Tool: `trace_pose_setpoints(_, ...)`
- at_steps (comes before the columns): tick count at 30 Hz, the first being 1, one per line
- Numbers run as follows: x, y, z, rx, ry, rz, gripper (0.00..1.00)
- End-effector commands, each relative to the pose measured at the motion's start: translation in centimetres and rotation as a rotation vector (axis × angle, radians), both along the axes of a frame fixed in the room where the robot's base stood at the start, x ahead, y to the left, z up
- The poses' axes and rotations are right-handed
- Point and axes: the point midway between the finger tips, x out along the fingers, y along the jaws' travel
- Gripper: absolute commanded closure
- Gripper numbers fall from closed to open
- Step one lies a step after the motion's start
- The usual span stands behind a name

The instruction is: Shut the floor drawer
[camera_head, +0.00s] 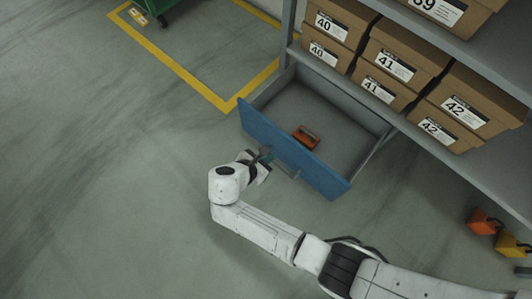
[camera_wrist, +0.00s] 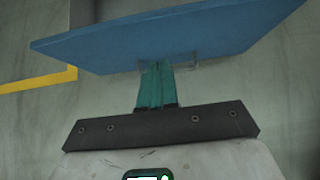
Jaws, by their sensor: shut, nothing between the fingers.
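The floor drawer (camera_head: 338,115) is pulled out at the bottom of the grey shelf unit. Its blue front (camera_head: 290,148) faces my arm, and the front also spans the top of the wrist view (camera_wrist: 175,38). An orange item (camera_head: 306,137) lies inside the drawer. My gripper (camera_head: 268,153) is at the outer side of the blue front, near its middle. In the wrist view its teal fingers (camera_wrist: 155,82) are together, with tips at the lower edge of the front beside a thin handle (camera_wrist: 192,64). I cannot tell whether they touch.
Shoe boxes (camera_head: 387,64) stand on the shelf above the drawer. Orange and yellow blocks (camera_head: 484,222) sit at the right, under the shelf. A green cart (camera_head: 155,8) stands in the yellow-lined area (camera_head: 185,75). The floor at left is clear.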

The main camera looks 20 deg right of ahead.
Motion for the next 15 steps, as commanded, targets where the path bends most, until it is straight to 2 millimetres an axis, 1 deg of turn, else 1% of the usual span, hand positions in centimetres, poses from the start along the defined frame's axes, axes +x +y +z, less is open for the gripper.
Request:
trace_pose_setpoints(1,0.4,-0.8,-1.3,0.0,0.0,-0.004,1.0)
trace_pose_setpoints(9,2.3,-4.1,-4.8,0.0,-0.001,-0.005,1.0)
trace_pose_setpoints(10,2.5,-4.5,-5.1,0.0,-0.001,-0.005,1.0)
trace_pose_setpoints(11,2.9,-4.9,-4.8,0.003,-0.003,-0.005,1.0)
trace_pose_setpoints(15,3.7,-6.5,-4.6,0.002,-0.002,-0.006,1.0)
